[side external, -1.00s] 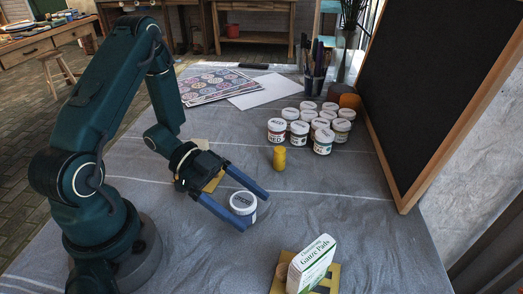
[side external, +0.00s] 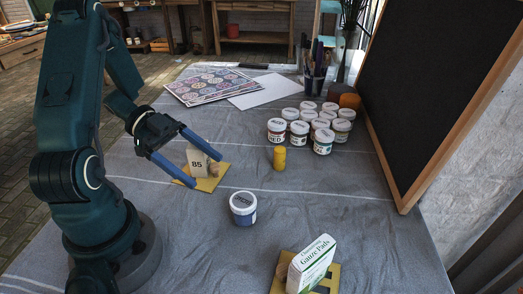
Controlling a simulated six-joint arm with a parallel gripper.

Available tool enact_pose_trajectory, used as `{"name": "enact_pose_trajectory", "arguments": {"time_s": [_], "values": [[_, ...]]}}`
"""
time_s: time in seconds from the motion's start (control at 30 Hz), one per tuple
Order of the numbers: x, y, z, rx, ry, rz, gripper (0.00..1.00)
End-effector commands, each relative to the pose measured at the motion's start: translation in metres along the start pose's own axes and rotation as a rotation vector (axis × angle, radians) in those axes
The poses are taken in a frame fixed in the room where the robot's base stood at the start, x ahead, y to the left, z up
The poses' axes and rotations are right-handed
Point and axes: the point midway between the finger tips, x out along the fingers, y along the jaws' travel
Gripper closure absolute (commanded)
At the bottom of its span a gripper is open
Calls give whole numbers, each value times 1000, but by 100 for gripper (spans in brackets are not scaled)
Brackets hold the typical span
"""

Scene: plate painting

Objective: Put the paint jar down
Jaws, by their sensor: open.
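My gripper (side external: 207,171) is open and empty. It is up and to the left of the jar in the picture, clear of it, with its two blue fingers spread. Nothing hides the jar.
A yellow board (side external: 209,181) with a card marked 85 (side external: 196,163) lies behind my fingers. A gauze pads box (side external: 312,264) stands on another yellow board at the front. A yellow cylinder (side external: 279,158) and several lidded jars (side external: 324,140) stand further back, beside a blackboard (side external: 440,85).

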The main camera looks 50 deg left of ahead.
Motion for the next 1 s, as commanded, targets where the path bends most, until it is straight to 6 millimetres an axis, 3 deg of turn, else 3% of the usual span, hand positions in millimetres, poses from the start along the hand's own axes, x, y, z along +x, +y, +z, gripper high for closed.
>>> {"name": "enact_pose_trajectory", "arguments": {"time_s": [0.13, 0.3, 0.4, 0.5, 0.63, 0.73, 1.0], "values": [[8, -42, -4, 86, -134, -161, 11], [1, -127, -33, 201, -379, -563, 11], [-16, -156, -60, 194, -479, -800, 11], [-35, -162, -85, 122, -542, -1004, 11], [-50, -140, -105, -65, -579, -1185, 11], [-48, -104, -109, -262, -584, -1229, 11], [0, 16, -104, -708, -588, -993, 11]]}}
